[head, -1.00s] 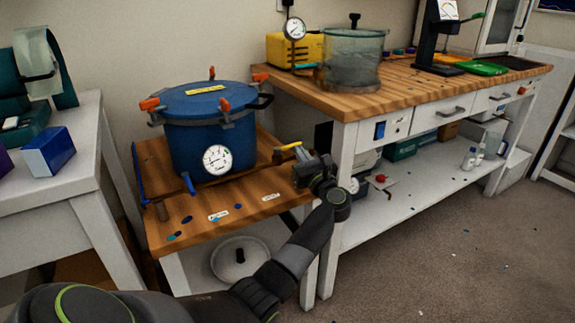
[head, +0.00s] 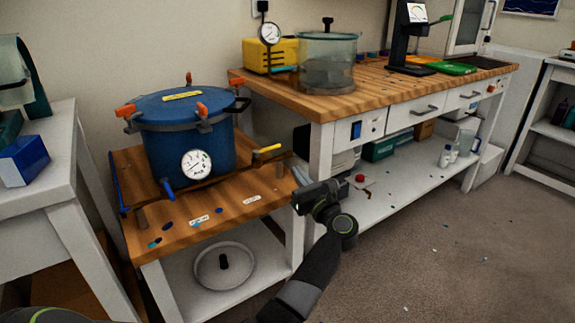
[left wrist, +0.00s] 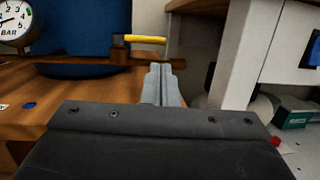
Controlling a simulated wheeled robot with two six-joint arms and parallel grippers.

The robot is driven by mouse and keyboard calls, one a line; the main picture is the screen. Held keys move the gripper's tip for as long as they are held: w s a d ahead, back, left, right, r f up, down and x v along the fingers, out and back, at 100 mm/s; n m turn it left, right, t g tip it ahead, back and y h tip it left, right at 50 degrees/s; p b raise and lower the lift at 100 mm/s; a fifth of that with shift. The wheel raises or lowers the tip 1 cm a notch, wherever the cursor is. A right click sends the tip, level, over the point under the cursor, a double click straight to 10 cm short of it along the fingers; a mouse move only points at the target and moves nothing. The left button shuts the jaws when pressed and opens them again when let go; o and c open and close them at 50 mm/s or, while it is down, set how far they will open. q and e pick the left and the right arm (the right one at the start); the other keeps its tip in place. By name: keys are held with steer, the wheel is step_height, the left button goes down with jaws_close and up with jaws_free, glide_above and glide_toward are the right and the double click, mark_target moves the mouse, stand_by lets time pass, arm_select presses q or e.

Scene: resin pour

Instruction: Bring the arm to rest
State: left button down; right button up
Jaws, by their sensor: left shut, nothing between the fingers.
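My left gripper (head: 299,178) is at the right edge of the small wooden-topped table (head: 232,205). Its fingers are shut together with nothing between them, as the left wrist view (left wrist: 161,84) also shows. The blue pressure pot (head: 188,140) stands on that table, to the left of the gripper and apart from it. A yellow-handled valve (head: 267,149) sticks out from the pot's right side, just behind and left of the fingers; it also shows in the left wrist view (left wrist: 145,39). My right gripper is not in view.
A workbench (head: 340,103) stands at the right with a clear chamber (head: 327,65) and a yellow pump (head: 262,55) on it. A white lid (head: 225,266) lies on the small table's lower shelf. A white table (head: 66,180) stands at the left. The carpet at right is mostly clear.

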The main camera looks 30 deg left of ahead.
arm_select(q)
steer(key=shift+v, duration=2.4)
